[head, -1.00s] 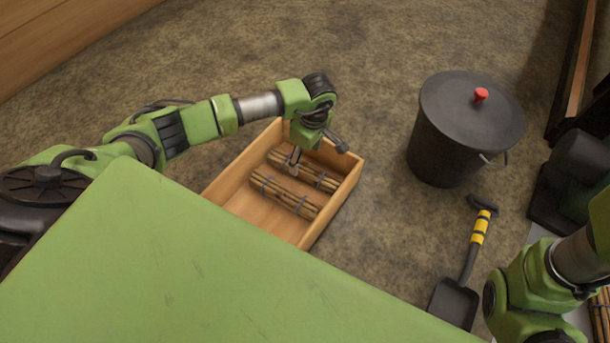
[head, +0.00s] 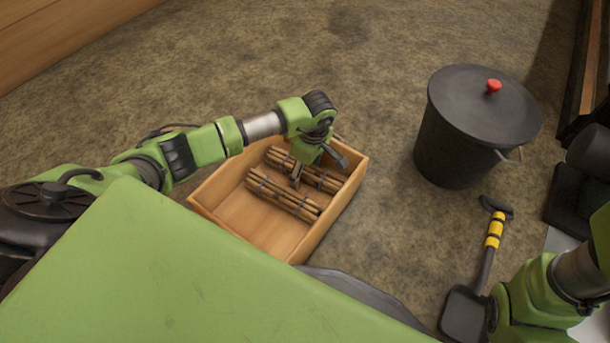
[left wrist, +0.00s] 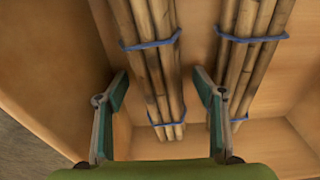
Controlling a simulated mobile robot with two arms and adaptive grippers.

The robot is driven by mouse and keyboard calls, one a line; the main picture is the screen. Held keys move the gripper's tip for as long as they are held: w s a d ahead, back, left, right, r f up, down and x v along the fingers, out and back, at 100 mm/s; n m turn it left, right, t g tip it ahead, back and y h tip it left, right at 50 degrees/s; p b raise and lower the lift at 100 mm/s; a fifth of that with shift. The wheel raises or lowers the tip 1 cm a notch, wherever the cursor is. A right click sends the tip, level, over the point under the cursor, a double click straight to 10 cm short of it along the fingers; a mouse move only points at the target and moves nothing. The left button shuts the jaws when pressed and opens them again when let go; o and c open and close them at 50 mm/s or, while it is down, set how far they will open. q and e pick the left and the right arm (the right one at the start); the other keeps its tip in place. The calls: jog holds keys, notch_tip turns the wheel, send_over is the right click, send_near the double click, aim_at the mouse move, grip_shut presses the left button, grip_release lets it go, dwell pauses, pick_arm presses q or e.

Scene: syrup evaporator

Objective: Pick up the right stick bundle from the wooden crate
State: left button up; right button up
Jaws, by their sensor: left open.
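The wooden crate (head: 232,224) stands on the ground in the head view. Two brown stick bundles with blue ties lie in it side by side, one nearer (head: 275,193) and one farther right (head: 325,181). My left gripper (head: 297,182) points down into the crate, over the bundles, and partly hides them. In the left wrist view its open fingers (left wrist: 162,108) stand on either side of the left-hand bundle (left wrist: 150,62), apart from it. The other bundle (left wrist: 248,62) lies to the right, beyond the right finger. My right gripper is out of view.
A black lidded pot (head: 465,135) with a red knob stands right of the crate. A shovel (head: 486,254) with a yellow-banded handle lies below the pot. A green surface (head: 190,270) fills the lower left. Ground behind the crate is clear.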

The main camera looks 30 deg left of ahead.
pick_arm(q)
jog(key=shift+r, duration=0.1)
jog(key=c, duration=1.3)
jog(key=shift+c, duration=0.2)
